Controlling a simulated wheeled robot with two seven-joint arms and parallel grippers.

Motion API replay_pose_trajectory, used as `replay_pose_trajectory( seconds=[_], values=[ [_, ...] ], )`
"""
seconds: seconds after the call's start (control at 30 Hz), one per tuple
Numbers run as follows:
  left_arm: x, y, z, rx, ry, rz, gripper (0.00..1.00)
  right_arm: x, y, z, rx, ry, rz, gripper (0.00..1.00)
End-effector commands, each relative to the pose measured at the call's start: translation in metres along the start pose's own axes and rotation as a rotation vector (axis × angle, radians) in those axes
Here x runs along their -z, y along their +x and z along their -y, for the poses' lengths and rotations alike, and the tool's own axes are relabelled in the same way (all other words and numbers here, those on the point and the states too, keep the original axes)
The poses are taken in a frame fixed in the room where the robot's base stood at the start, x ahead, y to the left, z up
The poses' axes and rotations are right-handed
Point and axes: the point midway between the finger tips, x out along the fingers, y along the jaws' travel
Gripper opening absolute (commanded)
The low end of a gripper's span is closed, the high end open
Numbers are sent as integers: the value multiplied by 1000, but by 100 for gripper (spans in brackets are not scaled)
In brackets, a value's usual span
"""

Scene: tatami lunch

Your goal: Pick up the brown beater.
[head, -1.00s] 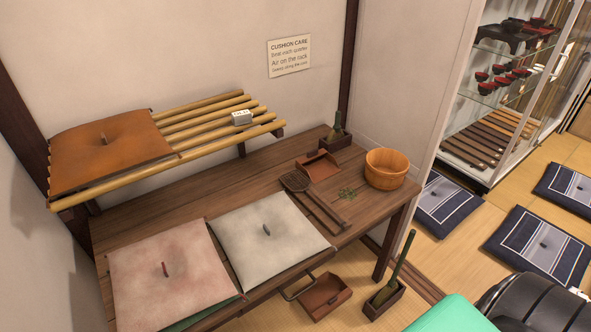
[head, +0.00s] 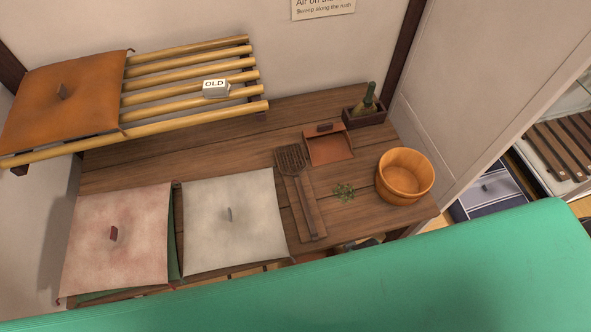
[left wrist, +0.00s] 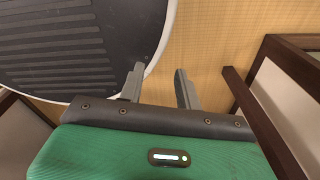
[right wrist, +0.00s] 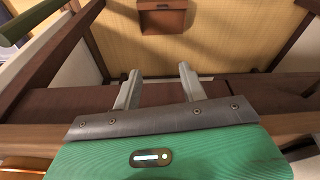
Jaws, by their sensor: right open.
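The brown beater (head: 293,165) lies on the wooden table, its slotted head toward the wall and its handle toward the front edge. The handle lies against a flat wooden strip. Neither gripper shows in the head view. In the right wrist view my right gripper (right wrist: 158,90) is open and empty above dark wooden table parts; the beater is not seen there. In the left wrist view my left gripper (left wrist: 160,85) has its fingers apart with nothing between them, above the tatami floor and beside my own dark round base. A green part of my arm crosses the bottom of the head view.
A pink cushion (head: 118,245) and a pale cushion (head: 230,235) lie left of the beater. A red-brown dustpan (head: 328,147), green sprigs (head: 344,192), a wooden tub (head: 404,176) and a boxed brush (head: 365,108) are right of it. A bamboo rack (head: 190,115) holds an orange cushion (head: 65,95).

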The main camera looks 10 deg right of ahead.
Motion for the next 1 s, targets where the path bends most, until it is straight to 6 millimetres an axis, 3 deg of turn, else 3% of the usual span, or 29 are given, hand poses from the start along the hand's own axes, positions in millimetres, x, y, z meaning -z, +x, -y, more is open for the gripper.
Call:
replay_pose_trajectory(
  seconds=[0.03,0.27,0.33,0.57,0.8,1.0],
  values=[
    [-1,-7,3,3,1,2,34,9,-22,0,1,1,-10,43],
    [-8,-19,8,9,2,12,34,34,-93,-1,0,4,-33,43],
    [-9,-24,10,10,2,15,34,54,-117,6,20,7,-50,43],
    [-10,-27,10,11,2,16,34,106,-126,42,114,30,-52,43],
    [-1,-34,6,6,1,5,34,162,-149,78,186,42,-9,43],
    [0,-42,4,4,2,4,34,198,-172,89,166,59,84,43]
  ],
)
